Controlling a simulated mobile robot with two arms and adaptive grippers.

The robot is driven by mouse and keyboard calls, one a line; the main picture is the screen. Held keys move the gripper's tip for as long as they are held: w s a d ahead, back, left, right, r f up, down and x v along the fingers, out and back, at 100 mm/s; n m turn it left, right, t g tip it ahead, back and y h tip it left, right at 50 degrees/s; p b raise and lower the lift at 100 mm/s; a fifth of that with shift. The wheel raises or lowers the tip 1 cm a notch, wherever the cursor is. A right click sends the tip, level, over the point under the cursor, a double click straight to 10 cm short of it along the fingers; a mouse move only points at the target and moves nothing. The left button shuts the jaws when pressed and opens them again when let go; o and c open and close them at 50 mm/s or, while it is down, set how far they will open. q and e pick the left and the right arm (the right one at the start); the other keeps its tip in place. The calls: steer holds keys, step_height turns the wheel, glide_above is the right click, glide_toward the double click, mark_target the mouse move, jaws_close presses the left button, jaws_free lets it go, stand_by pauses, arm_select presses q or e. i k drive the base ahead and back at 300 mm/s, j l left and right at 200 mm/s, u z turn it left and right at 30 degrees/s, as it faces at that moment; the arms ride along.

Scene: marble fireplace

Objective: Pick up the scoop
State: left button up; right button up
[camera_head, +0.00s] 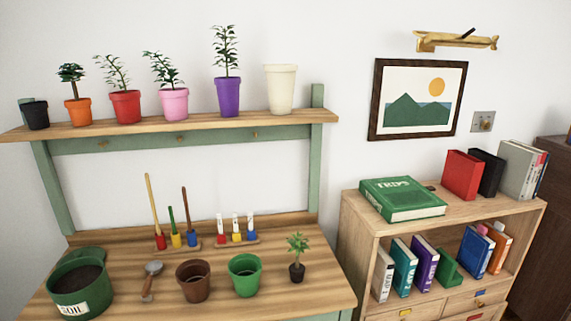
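The scoop (152,277) lies on the wooden bench top, with a rounded grey metal head (154,267) at the back and a brown handle (147,291) toward the front edge. It lies between the green soil tub (70,262) on its left and a brown pot (190,288) on its right, with small gaps to both. Neither of my grippers shows in the head view.
A green pot (243,290) and a small potted plant (297,272) stand right of the brown pot. Holders with upright tools (174,248) and labelled markers (236,239) stand behind. A shelf (270,118) with several pots overhangs the back. A bookcase (355,225) stands at right.

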mark_target(153, 268)
steer(key=u, duration=1.45)
